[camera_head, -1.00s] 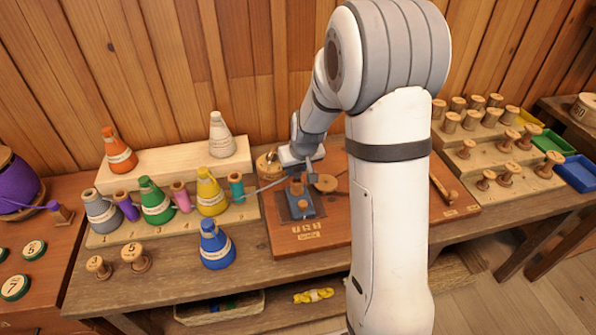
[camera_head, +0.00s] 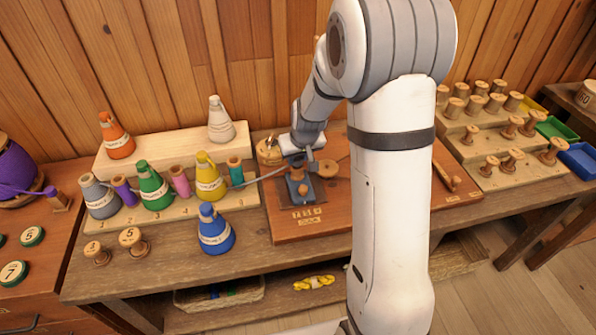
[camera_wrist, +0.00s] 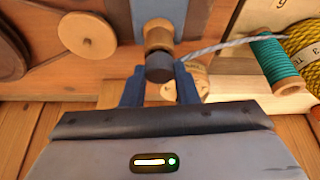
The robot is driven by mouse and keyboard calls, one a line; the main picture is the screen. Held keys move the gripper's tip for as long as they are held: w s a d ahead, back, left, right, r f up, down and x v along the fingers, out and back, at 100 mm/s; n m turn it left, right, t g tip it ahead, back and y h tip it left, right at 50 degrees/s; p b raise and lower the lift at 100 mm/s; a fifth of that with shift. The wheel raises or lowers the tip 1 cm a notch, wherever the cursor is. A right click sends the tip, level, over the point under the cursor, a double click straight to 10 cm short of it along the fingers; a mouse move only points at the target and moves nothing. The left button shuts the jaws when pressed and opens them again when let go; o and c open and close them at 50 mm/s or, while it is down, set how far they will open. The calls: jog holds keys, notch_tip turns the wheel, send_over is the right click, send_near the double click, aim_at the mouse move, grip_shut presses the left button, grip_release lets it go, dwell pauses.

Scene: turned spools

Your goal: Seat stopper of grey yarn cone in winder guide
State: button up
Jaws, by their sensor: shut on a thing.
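The grey yarn cone (camera_head: 97,196) stands at the left end of the front rack row. A grey strand crosses the bench from the rack side to my gripper. My gripper (camera_wrist: 160,76) is shut on a dark grey stopper (camera_wrist: 159,68), held between its blue fingers in the wrist view. The stopper lines up with a wooden collar just beyond it on the blue winder guide (camera_head: 301,188). The guide also shows at the top of the wrist view (camera_wrist: 160,14). I cannot tell whether the stopper touches or enters the collar.
Green (camera_head: 154,187), yellow (camera_head: 209,180) and blue (camera_head: 214,231) cones stand left of the guide, with a teal spool (camera_head: 235,171) nearby. A wooden disc (camera_wrist: 87,36) lies beside the guide. Wooden pegs (camera_head: 513,155) and trays (camera_head: 580,158) are at the right.

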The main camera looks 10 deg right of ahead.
jog(key=shift+f+b, duration=0.3)
jog(key=shift+f, duration=0.2)
jog(key=o, duration=1.4)
jog(key=shift+r, duration=0.15)
notch_tip(320, 180, up, 9)
jog(key=p, duration=0.5)
jog(key=shift+r, duration=0.1)
